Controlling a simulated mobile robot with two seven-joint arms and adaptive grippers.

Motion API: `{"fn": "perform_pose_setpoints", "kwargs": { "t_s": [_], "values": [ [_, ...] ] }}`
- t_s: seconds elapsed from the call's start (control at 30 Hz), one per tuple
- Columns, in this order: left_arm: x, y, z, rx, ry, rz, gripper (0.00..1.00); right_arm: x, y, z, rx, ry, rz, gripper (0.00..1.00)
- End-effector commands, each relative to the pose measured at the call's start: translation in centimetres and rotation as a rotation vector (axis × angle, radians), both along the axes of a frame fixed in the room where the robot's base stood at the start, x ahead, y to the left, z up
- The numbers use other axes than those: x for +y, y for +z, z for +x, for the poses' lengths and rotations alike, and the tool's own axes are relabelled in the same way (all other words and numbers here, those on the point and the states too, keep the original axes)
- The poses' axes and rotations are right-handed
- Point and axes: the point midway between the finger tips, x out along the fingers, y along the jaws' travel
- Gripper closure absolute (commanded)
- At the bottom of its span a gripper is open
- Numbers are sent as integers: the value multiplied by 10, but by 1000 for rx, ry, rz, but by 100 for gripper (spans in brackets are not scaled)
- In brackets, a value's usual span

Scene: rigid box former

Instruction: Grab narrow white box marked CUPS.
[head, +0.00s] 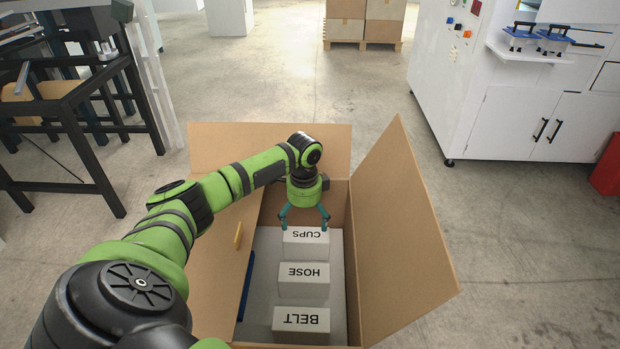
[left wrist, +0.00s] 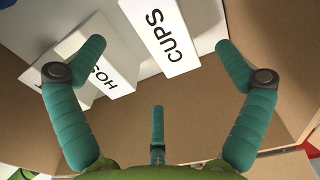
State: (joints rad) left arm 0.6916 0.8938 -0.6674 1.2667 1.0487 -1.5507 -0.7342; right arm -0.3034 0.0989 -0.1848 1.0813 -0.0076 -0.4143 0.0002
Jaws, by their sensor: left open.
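The narrow white box marked CUPS (head: 305,243) stands at the far end of a row inside the open cardboard box. Its label reads upside down in the head view. My left gripper (head: 304,222) is open above and just behind it. In the left wrist view the CUPS box (left wrist: 160,35) lies between and beyond the two upper teal fingers, and the gripper (left wrist: 158,62) is empty, with a third finger below. The fingers appear apart from the box. My right gripper is in neither view.
White boxes marked HOSE (head: 303,284) and BELT (head: 301,325) stand nearer in the same row. The cardboard box (head: 400,235) has raised flaps around the arm. A black frame stands at left, a white machine (head: 510,120) at right.

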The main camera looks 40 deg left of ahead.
Motion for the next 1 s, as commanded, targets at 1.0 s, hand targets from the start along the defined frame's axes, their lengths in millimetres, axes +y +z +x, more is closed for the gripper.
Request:
{"fn": "perform_pose_setpoints", "kwargs": {
  "t_s": [1.0],
  "values": [
    [-5,-83,-1,-1,0,1,16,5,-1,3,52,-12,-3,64]
  ]
}}
